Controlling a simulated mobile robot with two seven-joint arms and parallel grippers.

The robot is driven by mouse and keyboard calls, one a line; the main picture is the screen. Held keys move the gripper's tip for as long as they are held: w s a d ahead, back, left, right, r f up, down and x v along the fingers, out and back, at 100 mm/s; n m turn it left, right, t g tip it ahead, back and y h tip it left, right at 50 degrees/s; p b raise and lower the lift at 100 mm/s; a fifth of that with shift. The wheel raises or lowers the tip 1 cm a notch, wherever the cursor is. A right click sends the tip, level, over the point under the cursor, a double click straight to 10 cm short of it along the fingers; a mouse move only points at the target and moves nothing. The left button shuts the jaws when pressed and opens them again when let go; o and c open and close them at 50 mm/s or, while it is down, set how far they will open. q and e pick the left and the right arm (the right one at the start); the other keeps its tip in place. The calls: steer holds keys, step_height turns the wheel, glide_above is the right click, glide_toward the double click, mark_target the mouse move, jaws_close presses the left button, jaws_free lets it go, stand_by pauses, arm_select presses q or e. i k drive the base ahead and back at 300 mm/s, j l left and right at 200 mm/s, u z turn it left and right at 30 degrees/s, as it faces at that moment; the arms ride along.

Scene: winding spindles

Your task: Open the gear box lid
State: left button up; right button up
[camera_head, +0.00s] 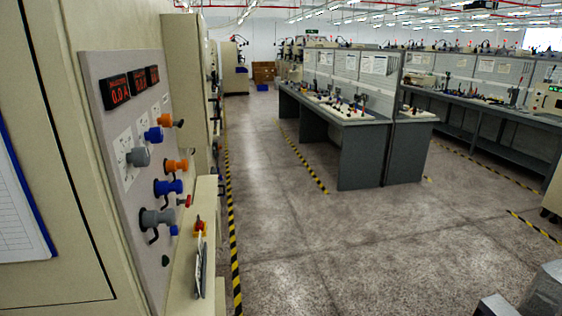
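I cannot make out a gear box or its lid for certain in the head view. A large beige cabinet (88,190) fills the left side, with a dark seam around a flat, closed front panel. Its grey control panel (112,85) carries red digital displays (132,87) and several grey, blue and orange knobs (160,187). Grey metal parts (540,294) at the bottom right corner look like part of my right arm; its fingers cannot be made out. My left gripper is out of view.
A beige ledge (205,245) with small orange parts juts out below the panel. Grey workbenches (360,155) with tools stand at middle and right. Yellow-black floor tape (233,245) runs along the cabinets. The speckled floor (330,250) between is clear.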

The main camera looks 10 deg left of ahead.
mark_target(206, 191)
steer(key=i+l+u, duration=0.2)
steer(key=l+u, duration=0.2)
steer(key=i+l+u, duration=0.1)
steer(key=l+u, duration=0.7)
steer(key=l, duration=0.15)
steer(key=i+l+u, duration=0.1)
steer(key=u, duration=0.3)
steer(key=i+l+u, duration=0.15)
steer(key=u, duration=0.2)
steer(key=i+l+u, duration=0.2)
steer(key=u, duration=0.2)
steer(key=i+l+u, duration=0.15)
steer(key=l, duration=0.2)
steer(key=i+l+u, duration=0.15)
steer(key=l, duration=0.2)
steer(key=i+l+u, duration=0.15)
steer(key=l, duration=0.2)
steer(key=i+l, duration=0.1)
steer(key=l, duration=0.6)
steer(key=i+l+u, duration=0.1)
steer(key=l, duration=0.3)
steer(key=i, duration=0.05)
